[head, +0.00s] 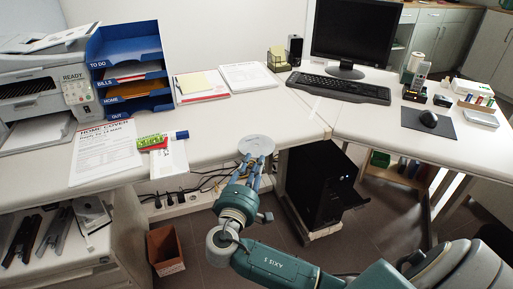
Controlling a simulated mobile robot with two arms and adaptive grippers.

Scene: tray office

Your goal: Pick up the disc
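The disc (256,142) is pale grey and round, with a small mark at its centre. It appears flat at the front edge of the white desk, its near part reaching past that edge. My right gripper (254,159) comes up from below, with its blue-grey fingertips at the near rim of the disc. The fingertips overlap the rim in the picture; I cannot tell whether they grip it or whether the disc is clear of the desk. My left gripper is not in view.
Left on the desk (215,141) are a printer (42,85), a blue letter tray (128,42), papers and a blue marker (182,134). A keyboard (338,87) and monitor (352,32) stand behind. A black computer tower (318,185) and cardboard bin (165,248) are below.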

